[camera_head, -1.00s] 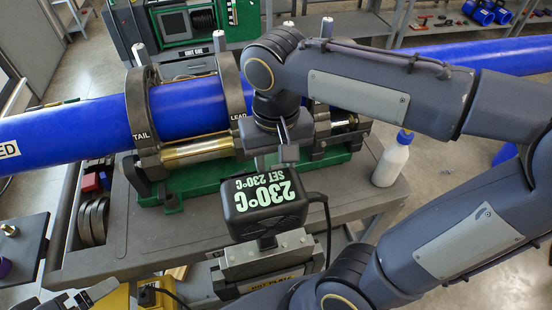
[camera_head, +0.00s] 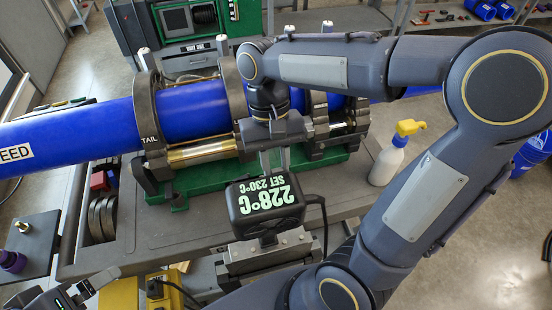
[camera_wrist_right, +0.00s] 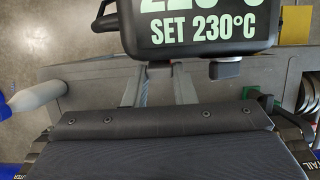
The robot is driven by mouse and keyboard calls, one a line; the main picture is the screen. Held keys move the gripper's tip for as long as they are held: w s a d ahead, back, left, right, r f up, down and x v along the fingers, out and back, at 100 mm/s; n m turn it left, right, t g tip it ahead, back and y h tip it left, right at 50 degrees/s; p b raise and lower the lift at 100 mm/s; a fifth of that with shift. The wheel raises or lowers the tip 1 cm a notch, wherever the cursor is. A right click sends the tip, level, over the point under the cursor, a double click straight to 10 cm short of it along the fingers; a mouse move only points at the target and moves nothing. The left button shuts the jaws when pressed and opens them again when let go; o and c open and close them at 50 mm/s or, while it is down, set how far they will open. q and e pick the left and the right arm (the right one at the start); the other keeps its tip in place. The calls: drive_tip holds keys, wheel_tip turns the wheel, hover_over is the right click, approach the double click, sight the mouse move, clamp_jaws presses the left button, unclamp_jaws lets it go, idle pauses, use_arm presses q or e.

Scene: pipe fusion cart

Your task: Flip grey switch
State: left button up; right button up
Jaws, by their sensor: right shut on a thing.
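No other switch is clear. My right gripper (camera_head: 273,172) points at the box from the pipe side.
A blue pipe (camera_head: 70,135) lies in ring clamps (camera_head: 150,125) on a green base behind the box. A white bottle with a yellow nozzle (camera_head: 388,163) stands right on the grey cart (camera_head: 140,235). A black cable (camera_head: 323,215) hangs beside the box.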

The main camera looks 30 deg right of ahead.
drive_tip(key=o, duration=1)
drive_tip(key=v, duration=0.7)
drive_tip(key=shift+r, duration=0.4)
